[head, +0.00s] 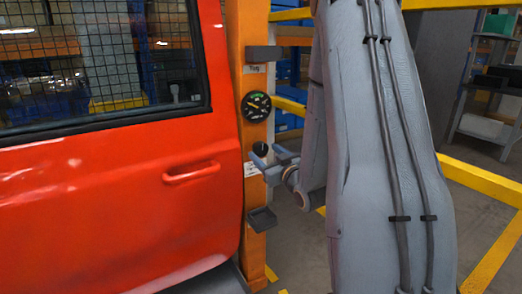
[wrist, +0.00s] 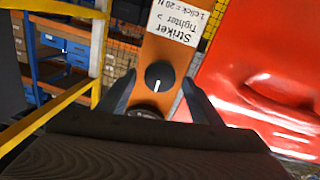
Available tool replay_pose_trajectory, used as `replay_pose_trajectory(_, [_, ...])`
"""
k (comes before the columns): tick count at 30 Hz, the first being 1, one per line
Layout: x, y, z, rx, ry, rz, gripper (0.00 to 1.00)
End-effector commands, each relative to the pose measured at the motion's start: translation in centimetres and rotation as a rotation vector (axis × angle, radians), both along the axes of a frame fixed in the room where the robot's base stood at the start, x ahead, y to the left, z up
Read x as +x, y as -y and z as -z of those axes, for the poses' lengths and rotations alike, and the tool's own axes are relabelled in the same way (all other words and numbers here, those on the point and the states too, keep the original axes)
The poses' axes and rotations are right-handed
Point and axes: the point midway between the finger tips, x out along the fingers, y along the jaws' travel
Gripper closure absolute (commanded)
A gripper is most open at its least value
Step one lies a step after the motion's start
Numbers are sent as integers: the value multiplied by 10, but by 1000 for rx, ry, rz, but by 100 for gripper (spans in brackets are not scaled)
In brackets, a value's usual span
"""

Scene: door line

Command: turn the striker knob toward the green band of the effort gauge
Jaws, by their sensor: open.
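The black striker knob (wrist: 159,75) sits on the orange post (wrist: 165,48), its white mark pointing down in the wrist view. In the head view the knob (head: 261,149) is partly hidden by my gripper (head: 263,161). In the wrist view my gripper (wrist: 159,80) is open, one finger on each side of the knob, with gaps showing. The round black effort gauge (head: 256,106) is above the knob in the head view, with a green band along its top. Its needle is too small to read surely. In the wrist view the gauge (wrist: 148,111) is mostly hidden behind my gripper.
A white label (wrist: 178,22) reading "Striker, Tighter >" is beside the knob. A red door (head: 120,185) with a handle (head: 191,173) stands left of the post. Dark brackets are on the post above (head: 263,53) and below (head: 262,219). Yellow rails (head: 480,180) run behind my arm.

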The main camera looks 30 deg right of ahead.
Motion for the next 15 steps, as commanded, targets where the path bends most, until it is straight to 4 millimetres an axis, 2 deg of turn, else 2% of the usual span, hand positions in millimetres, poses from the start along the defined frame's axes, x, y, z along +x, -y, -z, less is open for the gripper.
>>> replay_pose_trajectory(3, [18, 0, 0, 0, 1, -2, 41])
replay_pose_trajectory(7, [30, 1, 0, 1, 0, 0, 41])
replay_pose_trajectory(15, [37, 1, 0, 1, -1, 1, 41])
